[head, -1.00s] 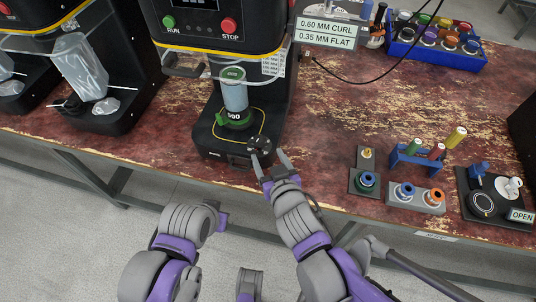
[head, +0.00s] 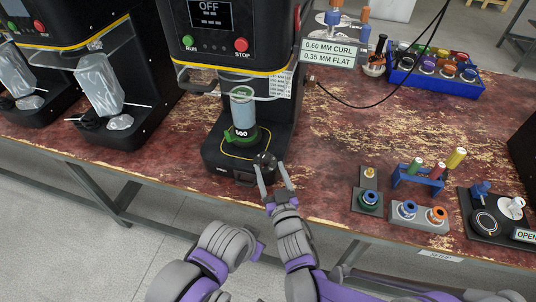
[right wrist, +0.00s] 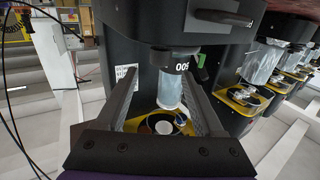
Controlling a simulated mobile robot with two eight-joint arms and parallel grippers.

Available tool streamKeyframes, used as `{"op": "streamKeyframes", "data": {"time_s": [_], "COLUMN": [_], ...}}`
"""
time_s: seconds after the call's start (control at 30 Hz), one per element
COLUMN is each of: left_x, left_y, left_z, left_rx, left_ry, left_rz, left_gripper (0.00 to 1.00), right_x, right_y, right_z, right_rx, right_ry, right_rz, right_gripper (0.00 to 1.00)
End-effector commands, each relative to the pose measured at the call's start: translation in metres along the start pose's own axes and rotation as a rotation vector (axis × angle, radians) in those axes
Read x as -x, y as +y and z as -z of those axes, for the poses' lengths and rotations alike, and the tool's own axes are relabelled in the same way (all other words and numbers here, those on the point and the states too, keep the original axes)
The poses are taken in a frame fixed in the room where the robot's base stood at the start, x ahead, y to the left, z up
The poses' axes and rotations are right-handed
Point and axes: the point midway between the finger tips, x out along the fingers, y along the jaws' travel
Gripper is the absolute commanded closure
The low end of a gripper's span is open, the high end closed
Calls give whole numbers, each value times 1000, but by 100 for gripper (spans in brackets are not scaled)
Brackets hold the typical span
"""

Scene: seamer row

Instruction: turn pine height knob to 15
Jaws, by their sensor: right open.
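The height knob (head: 265,159) is a dark round knob at the front right corner of the black base of the middle seamer (head: 212,158). The knob's scale is not readable. My left arm is low in the head view, its fingers out of sight.
A can (head: 243,109) stands on the seamer's green chuck, behind the knob. The display (head: 209,15) reads OFF. A clear guard bar (head: 250,97) crosses above.

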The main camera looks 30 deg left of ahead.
Motion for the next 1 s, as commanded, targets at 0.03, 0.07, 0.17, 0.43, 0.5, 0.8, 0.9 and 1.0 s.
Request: {"op": "streamKeyframes", "data": {"time_s": [0.03, 0.07, 0.17, 0.43, 0.5, 0.8, 0.9, 1.0], "left_x": [2, 3, 5, 7, 7, 7, 7, 7], "left_y": [0, 0, 0, 0, 0, 0, 0, 0], "left_z": [1, 1, 2, 3, 3, 3, 3, 3], "left_rx": [0, 0, 0, 0, 0, 0, 0, 0], "left_ry": [1, 1, 2, 3, 3, 3, 3, 3], "left_rz": [0, 0, 0, 0, 0, 0, 0, 0], "left_gripper": [100, 100, 100, 100, 100, 100, 100, 100], "right_x": [-12, -17, -36, -65, -67, -68, -68, -68], "right_y": [0, 0, 0, 0, 0, 0, 0, 0], "right_z": [1, 1, 1, 0, 0, 0, 0, 0], "right_rx": [-1, -1, 0, 0, 0, 0, 0, 0], "right_ry": [0, 0, 0, -1, -1, -1, -1, -1], "right_rz": [0, 0, 0, 0, 0, 0, 0, -1], "right_gripper": [30, 30, 30, 30, 30, 37, 55, 73]}}
